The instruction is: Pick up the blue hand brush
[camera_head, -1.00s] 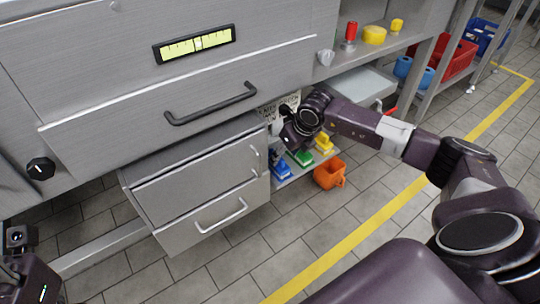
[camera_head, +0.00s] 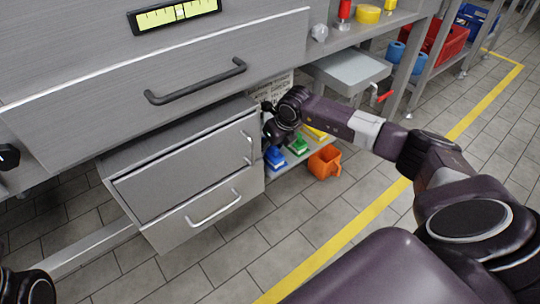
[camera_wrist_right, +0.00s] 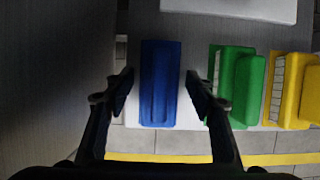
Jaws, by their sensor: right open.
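The blue hand brush (camera_wrist_right: 160,85) lies on a low white shelf in the right wrist view, its long side running up the picture. My right gripper (camera_wrist_right: 158,88) is open, with one finger on each side of the blue brush. The gripper holds nothing, and I cannot tell how far above the brush the fingers are. In the head view the blue brush (camera_head: 275,157) shows on the low shelf below my right gripper (camera_head: 272,138). My left gripper (camera_head: 28,288) shows only in part at the bottom left corner.
A green brush (camera_wrist_right: 238,85) and a yellow brush (camera_wrist_right: 298,92) lie to the right of the blue one. A grey drawer cabinet (camera_head: 190,180) stands close on the left. An orange jug (camera_head: 325,162) is on the right. The tiled floor in front is clear.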

